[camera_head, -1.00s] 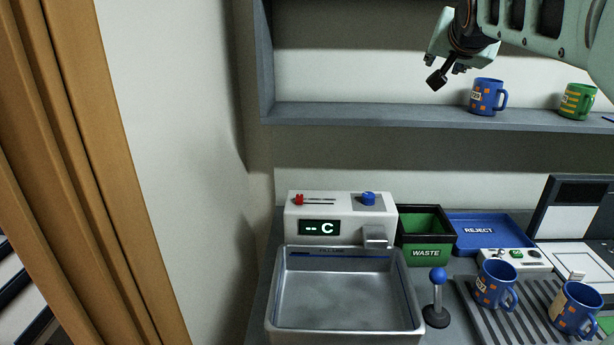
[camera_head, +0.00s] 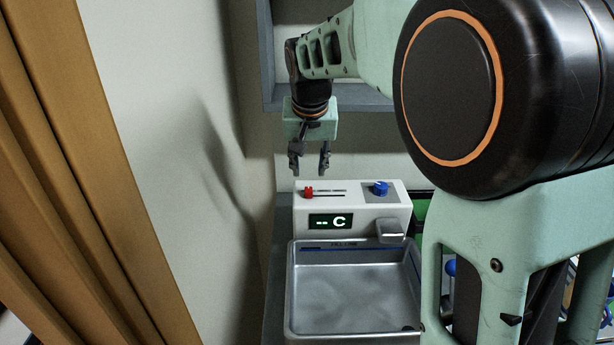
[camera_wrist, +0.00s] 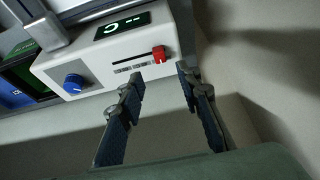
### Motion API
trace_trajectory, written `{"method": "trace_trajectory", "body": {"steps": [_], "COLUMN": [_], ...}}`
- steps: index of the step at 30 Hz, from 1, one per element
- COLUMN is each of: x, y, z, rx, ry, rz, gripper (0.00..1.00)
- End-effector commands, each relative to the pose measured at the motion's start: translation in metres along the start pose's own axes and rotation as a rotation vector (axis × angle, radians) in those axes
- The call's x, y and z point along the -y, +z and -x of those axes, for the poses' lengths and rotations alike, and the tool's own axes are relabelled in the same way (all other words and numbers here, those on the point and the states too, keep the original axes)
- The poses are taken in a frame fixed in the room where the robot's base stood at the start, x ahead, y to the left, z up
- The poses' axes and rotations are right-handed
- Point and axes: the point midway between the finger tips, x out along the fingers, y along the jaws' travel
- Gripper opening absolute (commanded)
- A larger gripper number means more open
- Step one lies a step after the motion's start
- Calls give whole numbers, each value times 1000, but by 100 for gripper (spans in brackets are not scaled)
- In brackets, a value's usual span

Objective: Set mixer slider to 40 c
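The mixer (camera_head: 352,206) is a white box behind a metal basin. Its red slider knob (camera_head: 308,191) sits at the left end of a dark slot on the top face. The display (camera_head: 330,221) reads "-- C". The slider knob also shows in the wrist view (camera_wrist: 159,54), at one end of its slot. My gripper (camera_head: 310,172) points down above the left part of the mixer. Its fingers are apart and empty, and in the wrist view (camera_wrist: 160,76) the knob appears just beyond the gap between the fingertips. I see no contact with the knob.
A blue dial (camera_head: 379,188) stands on the mixer's right top, and a spout (camera_head: 390,229) juts out at the front. The metal basin (camera_head: 355,262) is empty. A grey shelf (camera_head: 362,97) is behind my gripper. My arm hides most of the right side.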

Motion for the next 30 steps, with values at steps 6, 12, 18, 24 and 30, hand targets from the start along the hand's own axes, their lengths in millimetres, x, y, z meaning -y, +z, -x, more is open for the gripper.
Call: {"method": "trace_trajectory", "body": {"steps": [6, 12, 18, 24, 30], "x": [0, -1, -1, -1, 0], "y": [1, 0, 0, 0, 0], "z": [-43, -75, -89, -90, -90], "rx": [4, 2, 0, -2, -2], "ry": [1, 1, 1, 0, 0], "rz": [-1, -1, -1, -1, -1], "gripper": [32, 32, 32, 32, 19]}}
